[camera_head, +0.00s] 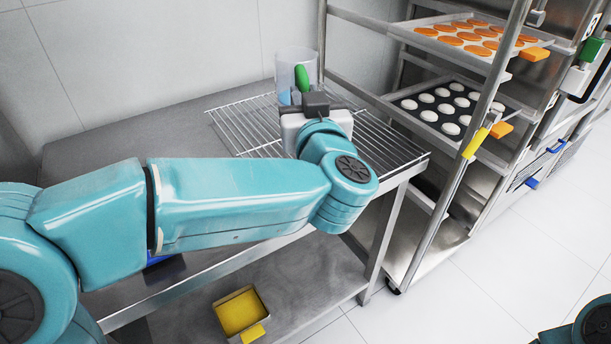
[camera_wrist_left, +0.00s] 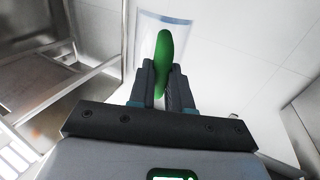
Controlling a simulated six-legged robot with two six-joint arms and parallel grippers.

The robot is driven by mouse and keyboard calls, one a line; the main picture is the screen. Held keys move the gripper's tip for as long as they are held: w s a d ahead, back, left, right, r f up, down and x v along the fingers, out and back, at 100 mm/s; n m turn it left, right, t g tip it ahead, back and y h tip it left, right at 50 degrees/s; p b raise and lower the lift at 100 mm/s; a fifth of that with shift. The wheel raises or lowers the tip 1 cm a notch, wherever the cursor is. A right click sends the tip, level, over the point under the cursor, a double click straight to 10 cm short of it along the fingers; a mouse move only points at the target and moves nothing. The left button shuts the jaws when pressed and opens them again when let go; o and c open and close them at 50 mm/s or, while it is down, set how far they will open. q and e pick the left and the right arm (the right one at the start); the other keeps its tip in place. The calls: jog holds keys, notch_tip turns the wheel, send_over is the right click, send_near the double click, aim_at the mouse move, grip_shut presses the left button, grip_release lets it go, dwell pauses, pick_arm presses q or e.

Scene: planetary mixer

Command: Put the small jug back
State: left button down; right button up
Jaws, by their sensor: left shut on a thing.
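The small jug (camera_head: 297,64) is a clear, see-through vessel with a green handle (camera_head: 302,78). In the head view it stands upright over the back of the wire rack, beyond my left gripper. My left gripper (camera_head: 301,92) is shut on the green handle. In the left wrist view the handle (camera_wrist_left: 163,55) is between the two dark fingers (camera_wrist_left: 164,85), with the clear jug wall (camera_wrist_left: 150,30) behind it. The jug's base is mostly hidden by the gripper, so I cannot tell whether it touches the rack. My right gripper is not in view.
The wire rack (camera_head: 395,148) lies on a steel table (camera_head: 100,150). A trolley at the right holds trays of orange discs (camera_head: 440,31) and white discs (camera_head: 425,97). A yellow container (camera_head: 240,311) sits on the lower shelf. The table's left part is clear.

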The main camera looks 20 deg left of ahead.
pick_arm(q)
notch_tip(320, 180, down, 13)
jog(key=b, duration=0.3)
jog(key=shift+w+f, duration=0.1)
jog(key=shift+f, duration=0.05)
notch_tip(320, 180, down, 4)
jog(key=shift+r+b, duration=0.15)
jog(key=shift+b, duration=0.5)
jog(key=shift+f, duration=0.2)
jog(key=shift+r, duration=0.1)
jog(key=shift+f, duration=0.3)
jog(key=c, duration=1.1)
grip_release()
jog(key=shift+o, duration=0.2)
jog(key=shift+r, duration=0.1)
